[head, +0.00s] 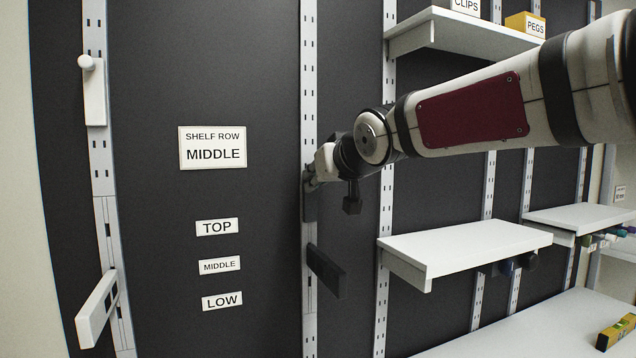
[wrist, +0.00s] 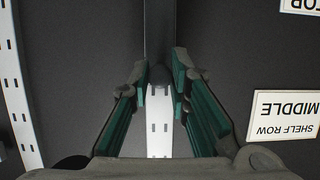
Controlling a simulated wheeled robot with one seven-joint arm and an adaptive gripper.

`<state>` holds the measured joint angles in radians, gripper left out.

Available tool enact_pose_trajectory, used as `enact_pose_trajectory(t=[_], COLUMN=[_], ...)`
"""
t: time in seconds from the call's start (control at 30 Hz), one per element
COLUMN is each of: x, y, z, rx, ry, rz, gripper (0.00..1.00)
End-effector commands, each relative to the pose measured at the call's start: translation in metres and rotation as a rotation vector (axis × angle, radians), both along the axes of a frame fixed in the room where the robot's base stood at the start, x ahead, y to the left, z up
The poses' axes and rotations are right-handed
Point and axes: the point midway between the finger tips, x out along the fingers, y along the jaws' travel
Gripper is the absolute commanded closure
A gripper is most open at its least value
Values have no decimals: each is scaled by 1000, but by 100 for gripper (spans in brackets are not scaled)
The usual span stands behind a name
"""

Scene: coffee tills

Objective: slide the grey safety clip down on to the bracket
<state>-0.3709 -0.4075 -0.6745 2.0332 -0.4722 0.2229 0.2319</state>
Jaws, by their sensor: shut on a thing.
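The dark grey safety clip (head: 309,207) is upright on the second slotted upright, above the dark bracket (head: 327,271) that juts out lower on the same upright. A gap of bare upright shows between clip and bracket. My gripper (head: 312,176) is at the clip's top end, shut on it. In the wrist view the green-padded fingers of my gripper (wrist: 165,80) close on the clip's dark knob, with the clip's body (wrist: 158,32) running to the picture's top edge. The fingers partly hide the knob.
On the left upright, a white clip (head: 95,95) sits high above a white bracket (head: 97,308). Label plates, such as SHELF ROW MIDDLE (head: 212,148), are on the dark panel between. A white shelf (head: 465,247) stands right of the bracket, below my arm.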

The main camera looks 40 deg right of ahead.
Motion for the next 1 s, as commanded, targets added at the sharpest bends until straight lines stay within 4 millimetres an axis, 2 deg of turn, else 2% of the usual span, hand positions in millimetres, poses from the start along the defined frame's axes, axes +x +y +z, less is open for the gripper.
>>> enact_pose_trajectory(t=[0.37,1.0], x=[0,1], y=[1,1], z=[-5,-46], rx=[1,1], ry=[1,2], rz=[2,2], gripper=[100,100])
